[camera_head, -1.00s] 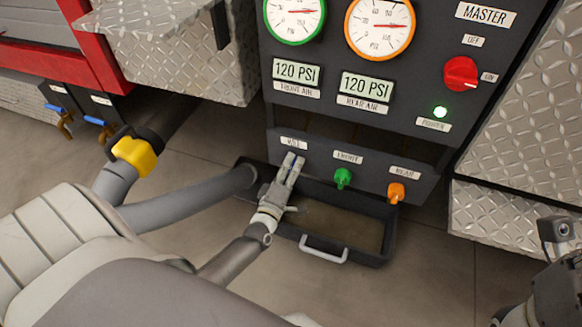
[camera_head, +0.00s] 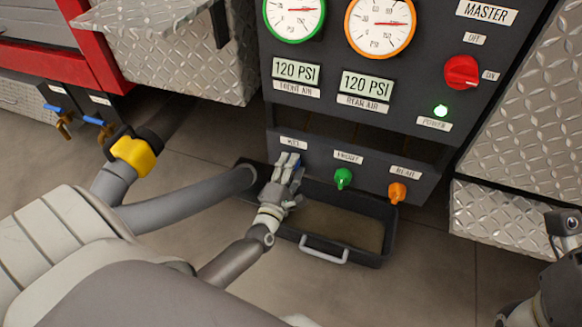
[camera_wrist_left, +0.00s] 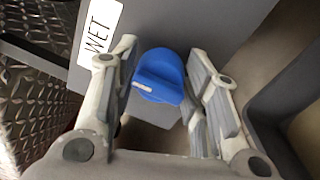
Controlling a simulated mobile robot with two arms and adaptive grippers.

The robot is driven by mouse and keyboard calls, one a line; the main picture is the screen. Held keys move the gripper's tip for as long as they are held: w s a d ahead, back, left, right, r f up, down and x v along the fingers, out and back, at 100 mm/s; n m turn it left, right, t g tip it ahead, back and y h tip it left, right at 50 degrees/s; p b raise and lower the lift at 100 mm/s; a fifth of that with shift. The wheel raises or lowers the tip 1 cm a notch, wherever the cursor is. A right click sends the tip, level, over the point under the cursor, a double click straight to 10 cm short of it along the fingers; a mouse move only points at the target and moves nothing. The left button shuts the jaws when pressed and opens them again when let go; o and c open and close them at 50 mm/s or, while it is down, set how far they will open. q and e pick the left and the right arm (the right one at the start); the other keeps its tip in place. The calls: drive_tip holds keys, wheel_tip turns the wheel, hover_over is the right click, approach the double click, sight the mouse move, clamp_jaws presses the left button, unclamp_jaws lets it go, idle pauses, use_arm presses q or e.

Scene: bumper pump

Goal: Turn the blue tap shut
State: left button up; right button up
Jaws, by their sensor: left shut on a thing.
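The blue tap (camera_wrist_left: 160,77) is a round knob with a raised grip bar and a white mark, under the WET label (camera_wrist_left: 98,35). In the left wrist view the left gripper (camera_wrist_left: 165,85) flanks the knob. My right arm shows at the lower right of the head view; its fingers are not visible.
A green tap (camera_head: 343,178) and an orange tap (camera_head: 397,192) sit to the right on the same panel. A black tray with a silver handle (camera_head: 323,249) lies below. A grey hose (camera_head: 190,200) runs to the tray's left end. The red master switch (camera_head: 461,72) points to ON.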

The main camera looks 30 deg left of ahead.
use_arm(q)
drive_tip(key=shift+s+f, duration=0.1)
drive_tip(key=shift+f, duration=0.1)
drive_tip(key=o, duration=1)
drive_tip(key=shift+c, duration=0.2)
drive_tip(key=shift+r, duration=0.1)
drive_tip(key=v, duration=1.1)
drive_tip(key=shift+s, duration=0.45)
